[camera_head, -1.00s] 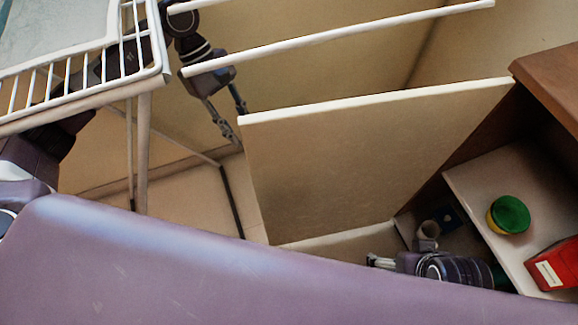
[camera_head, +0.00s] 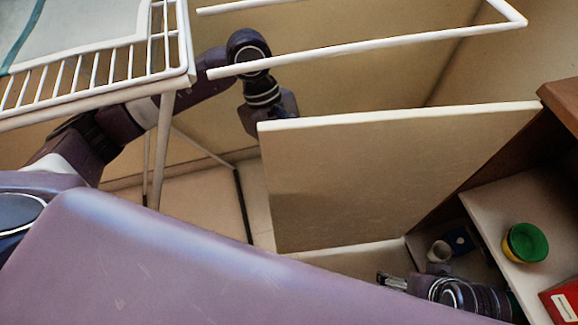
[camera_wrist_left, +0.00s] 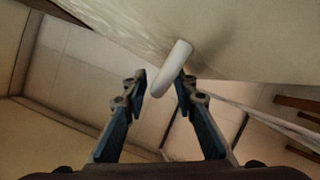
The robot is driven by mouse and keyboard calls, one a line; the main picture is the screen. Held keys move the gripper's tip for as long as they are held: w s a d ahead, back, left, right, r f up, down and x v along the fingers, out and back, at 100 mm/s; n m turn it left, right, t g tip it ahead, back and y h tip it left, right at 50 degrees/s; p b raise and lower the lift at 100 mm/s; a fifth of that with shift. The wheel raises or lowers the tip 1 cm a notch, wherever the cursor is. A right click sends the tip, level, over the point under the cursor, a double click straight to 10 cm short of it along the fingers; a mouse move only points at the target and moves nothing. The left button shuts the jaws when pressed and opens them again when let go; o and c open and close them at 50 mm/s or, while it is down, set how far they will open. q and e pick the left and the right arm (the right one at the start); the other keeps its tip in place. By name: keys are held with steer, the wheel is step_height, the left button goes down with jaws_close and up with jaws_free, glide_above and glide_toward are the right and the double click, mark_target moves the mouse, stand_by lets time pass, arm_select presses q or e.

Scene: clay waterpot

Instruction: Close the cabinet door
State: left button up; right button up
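The cabinet door (camera_head: 390,180), a flat beige panel with a pale top edge, stands open from the brown cabinet (camera_head: 562,100) at the right. My left arm reaches behind the door's free edge in the head view, and its fingers are hidden there. In the left wrist view, my left gripper (camera_wrist_left: 162,82) is open. A white bar handle (camera_wrist_left: 174,68) on the door face (camera_wrist_left: 245,35) lies between and just beyond its fingertips; I cannot tell whether they touch. My right gripper (camera_head: 390,281) is low, near the cabinet opening; its finger opening is unclear.
On the cabinet's shelf (camera_head: 500,215) are a green-lidded yellow jar (camera_head: 525,243) and a red box (camera_head: 562,300). A grey cup-like object (camera_head: 439,252) sits lower inside. A white wire rack (camera_head: 90,75) is at the upper left, and white rails (camera_head: 370,55) cross above the door.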

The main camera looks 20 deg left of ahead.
arm_select(q)
steer(key=shift+f, duration=0.1)
jaws_close()
stand_by(0.3)
